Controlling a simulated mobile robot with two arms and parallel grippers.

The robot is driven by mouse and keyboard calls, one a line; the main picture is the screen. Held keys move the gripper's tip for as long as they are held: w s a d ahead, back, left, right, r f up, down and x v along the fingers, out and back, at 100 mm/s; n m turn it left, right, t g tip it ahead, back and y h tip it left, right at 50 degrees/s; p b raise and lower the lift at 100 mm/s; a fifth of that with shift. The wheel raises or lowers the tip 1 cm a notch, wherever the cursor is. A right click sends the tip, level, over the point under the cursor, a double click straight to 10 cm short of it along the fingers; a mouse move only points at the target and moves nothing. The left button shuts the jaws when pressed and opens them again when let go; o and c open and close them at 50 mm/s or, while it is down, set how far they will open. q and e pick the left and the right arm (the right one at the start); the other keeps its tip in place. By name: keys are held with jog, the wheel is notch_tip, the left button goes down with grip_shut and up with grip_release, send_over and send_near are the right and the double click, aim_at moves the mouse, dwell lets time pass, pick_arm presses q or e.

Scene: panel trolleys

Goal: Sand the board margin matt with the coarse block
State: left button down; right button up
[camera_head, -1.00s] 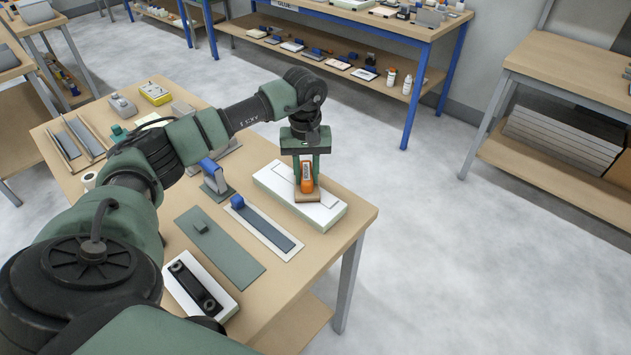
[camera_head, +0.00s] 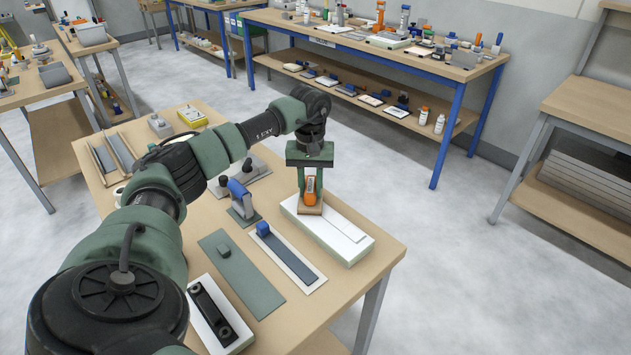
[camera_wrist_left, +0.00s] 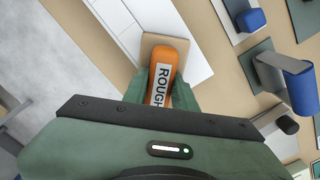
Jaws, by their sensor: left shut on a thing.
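My left gripper (camera_head: 311,182) is shut on the coarse block (camera_head: 311,191), which has an orange handle and a tan base. In the left wrist view the handle (camera_wrist_left: 169,58) reads "ROUGH". The tan base sits over the far-left end of the white board (camera_head: 345,236) and appears to touch its top. The board lies on the wooden table, with a thin line marked on its top. The board also shows in the left wrist view (camera_wrist_left: 113,18). The board surface under the block is hidden. My right gripper is not in view.
Left of the board on the table are a blue-handled tool (camera_head: 240,196), a grey strip with a blue knob on a white sheet (camera_head: 285,257), a green plate (camera_head: 240,275) and a black-handled white block (camera_head: 214,316). A blue-legged bench (camera_head: 455,70) stands behind, across open floor.

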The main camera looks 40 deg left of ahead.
pick_arm(q)
jog(key=shift+d, duration=0.6)
jog(key=d, duration=0.2)
jog(key=d+p, duration=0.1)
jog(key=d, duration=0.3)
jog(key=shift+s+d+p, duration=0.25)
jog(key=shift+d+p, duration=0.1)
jog(key=shift+d, duration=0.05)
jog(key=shift+s+d+f+p, duration=0.1)
jog(key=shift+s+d+p, duration=0.1)
jog(key=shift+d, duration=1.85)
jog(key=shift+s+d+f+p, duration=0.1)
jog(key=shift+s+d, duration=0.1)
jog(key=shift+d, duration=1.8)
jog(key=shift+r+p, duration=1.35)
jog(key=shift+r, duration=1.25)
